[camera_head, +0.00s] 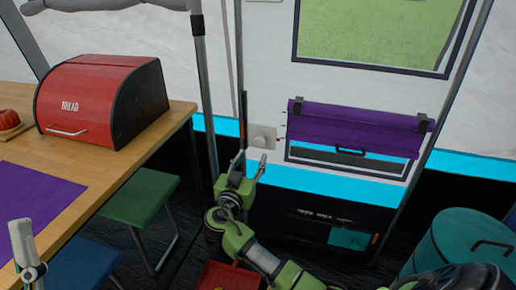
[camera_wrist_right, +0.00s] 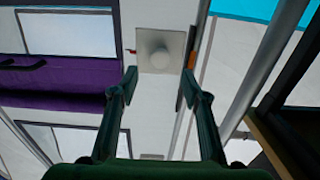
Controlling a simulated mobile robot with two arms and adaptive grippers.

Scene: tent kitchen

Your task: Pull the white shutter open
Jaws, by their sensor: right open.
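I see no clearly white shutter. A purple shutter panel (camera_head: 352,130) with a black handle (camera_head: 350,152) hangs on the white tent wall. A white square plate with a round knob (camera_head: 263,137) is on the wall left of it. My right gripper (camera_head: 251,166) is open and empty, below the plate in the head view. In the right wrist view, the knob plate (camera_wrist_right: 160,50) lies ahead, beyond the open fingertips (camera_wrist_right: 158,88), and the purple panel (camera_wrist_right: 70,75) is at the left. My left gripper (camera_head: 24,242) shows only partly at the lower left.
A wooden table (camera_head: 150,135) with a red bread box (camera_head: 85,100) stands at the left, with a green stool (camera_head: 140,200) beside it. Metal poles (camera_head: 205,90) frame the wall section. A teal drum (camera_head: 465,240) stands at the lower right.

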